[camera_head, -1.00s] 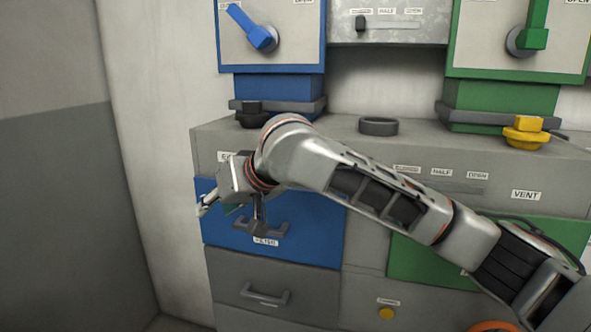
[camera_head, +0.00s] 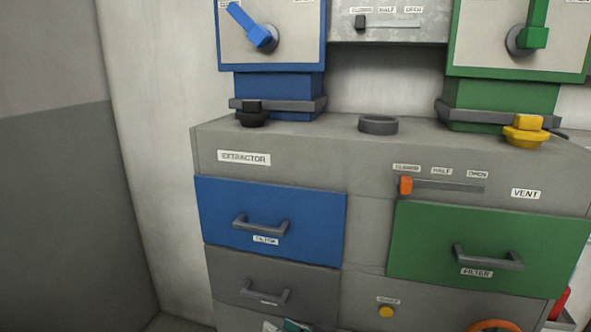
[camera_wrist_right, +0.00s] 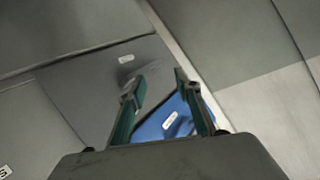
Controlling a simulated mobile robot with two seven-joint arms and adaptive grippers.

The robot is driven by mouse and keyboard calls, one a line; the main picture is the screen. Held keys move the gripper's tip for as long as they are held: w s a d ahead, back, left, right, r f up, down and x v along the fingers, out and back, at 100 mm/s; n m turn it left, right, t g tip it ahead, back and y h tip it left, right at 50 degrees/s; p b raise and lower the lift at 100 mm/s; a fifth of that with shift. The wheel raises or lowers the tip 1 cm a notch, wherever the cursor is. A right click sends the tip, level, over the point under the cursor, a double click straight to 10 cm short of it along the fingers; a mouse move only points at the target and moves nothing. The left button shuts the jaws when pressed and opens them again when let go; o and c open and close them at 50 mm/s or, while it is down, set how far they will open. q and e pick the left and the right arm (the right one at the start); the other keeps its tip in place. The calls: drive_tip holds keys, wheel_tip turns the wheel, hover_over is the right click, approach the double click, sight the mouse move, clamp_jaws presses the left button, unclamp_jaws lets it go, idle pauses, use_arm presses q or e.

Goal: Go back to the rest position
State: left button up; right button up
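My right gripper (camera_wrist_right: 160,84) is open and empty in the right wrist view, its two teal-padded fingers apart. In the head view only a small part of it (camera_head: 296,325) shows at the bottom edge, below the grey drawer (camera_head: 225,275). The blue filter drawer (camera_head: 320,225) looks shut and also shows beyond the fingers in the wrist view (camera_wrist_right: 150,130). My left gripper is in neither view.
The cabinet has a green filter drawer (camera_head: 410,240), an orange vent slider (camera_head: 405,185) at the closed end, and a yellow button (camera_head: 386,311). A dark ring (camera_head: 378,125), a black knob (camera_head: 252,118) and a yellow knob (camera_head: 526,132) are on top.

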drive_tip(key=s+d+f+n+h, duration=0.1)
drive_tip(key=s+d+f+h, duration=0.5)
drive_tip(key=s+d+f, duration=1.4)
drive_tip(key=s+d, duration=0.3)
drive_tip(key=shift+t, duration=0.3)
drive_tip(key=shift+d, duration=0.1)
idle(1.2)
